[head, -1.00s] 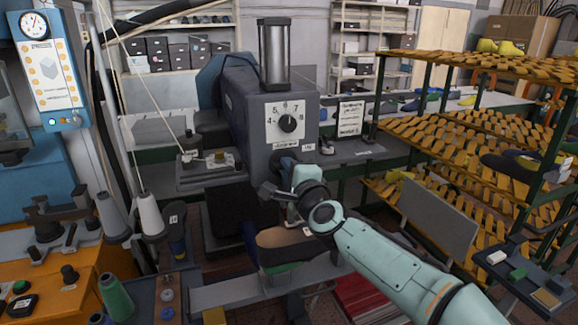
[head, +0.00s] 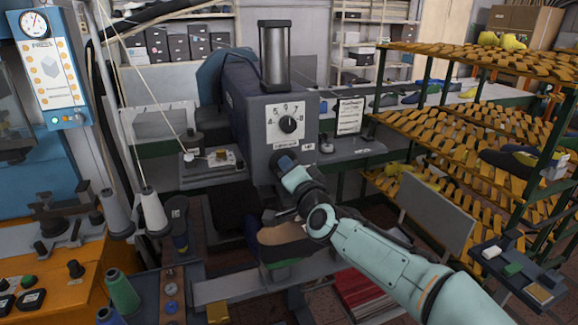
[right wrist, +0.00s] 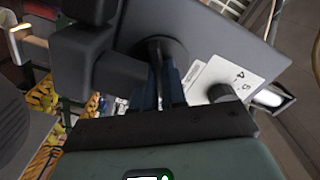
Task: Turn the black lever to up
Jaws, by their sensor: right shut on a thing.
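The black lever is on the front of the grey machine (head: 243,110), below the white dial plate. It is mostly hidden by my right gripper (head: 285,161), so I cannot tell its angle. My right gripper is up against the machine's front and shut on the lever. In the right wrist view, dark blocky parts (right wrist: 120,75) and a round dark hub stand close to the machine's grey face. My left gripper is not in view.
The dial knob (head: 288,124) is just above my right gripper. A shoe last (head: 283,233) lies below it. Slatted orange racks (head: 440,140) stand at the right. An orange machine (head: 65,270) and thread spools (head: 122,291) are at the left.

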